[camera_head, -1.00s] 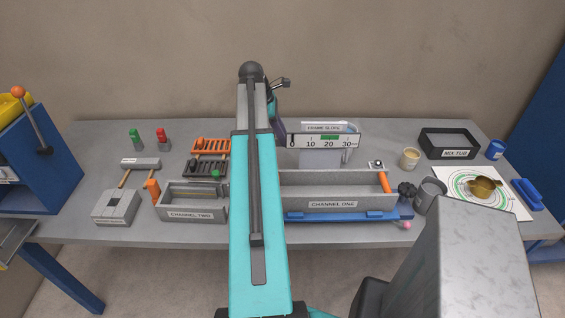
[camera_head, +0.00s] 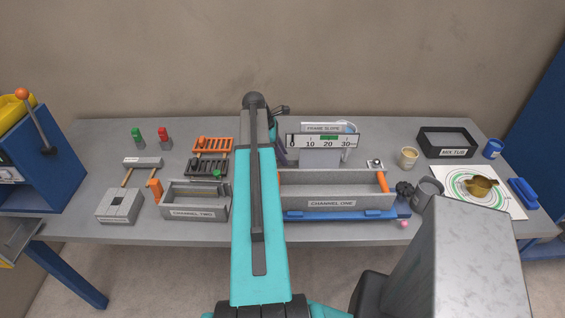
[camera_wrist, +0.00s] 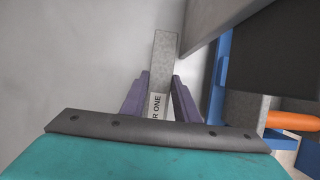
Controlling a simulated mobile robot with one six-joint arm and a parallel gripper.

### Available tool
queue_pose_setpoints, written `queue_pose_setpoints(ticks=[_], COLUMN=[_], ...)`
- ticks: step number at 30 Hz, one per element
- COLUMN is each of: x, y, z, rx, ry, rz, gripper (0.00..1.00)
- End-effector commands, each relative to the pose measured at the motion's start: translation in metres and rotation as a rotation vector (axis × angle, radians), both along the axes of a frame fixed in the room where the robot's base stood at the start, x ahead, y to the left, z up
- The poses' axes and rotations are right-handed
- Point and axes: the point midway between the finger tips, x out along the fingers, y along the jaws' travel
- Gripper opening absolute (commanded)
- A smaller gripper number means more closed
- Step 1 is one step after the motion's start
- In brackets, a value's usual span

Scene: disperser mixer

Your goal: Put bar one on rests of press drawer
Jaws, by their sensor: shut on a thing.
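In the wrist view my gripper (camera_wrist: 160,82) has its purple fingers closed on both sides of bar one (camera_wrist: 164,52), a grey bar with a white label ending in "R ONE". The bar extends away from the fingers. In the head view my arm hides the bar and most of the gripper, near the left end of the channel one trough (camera_head: 330,203). A blue press (camera_head: 35,165) with an orange-knobbed lever stands at the far left. I cannot make out its drawer rests; a grey part (camera_head: 10,250) shows below it at the picture edge.
The channel two trough (camera_head: 193,213) and a grey block (camera_head: 119,206) stand left of my arm. Orange and black racks (camera_head: 210,158) lie behind them. A frame slope gauge (camera_head: 322,141) stands behind channel one. A mix tub (camera_head: 447,143) and cups are at the right.

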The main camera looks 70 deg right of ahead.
Motion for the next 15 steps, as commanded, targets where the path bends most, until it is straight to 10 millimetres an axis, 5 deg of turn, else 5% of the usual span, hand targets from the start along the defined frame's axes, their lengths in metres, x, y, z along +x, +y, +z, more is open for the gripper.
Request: queue_pose_setpoints(ticks=[15], x=[0.0], y=[0.0], z=[-0.018], rx=[0.001], ry=[0.001], rz=[0.001], gripper=[0.0])
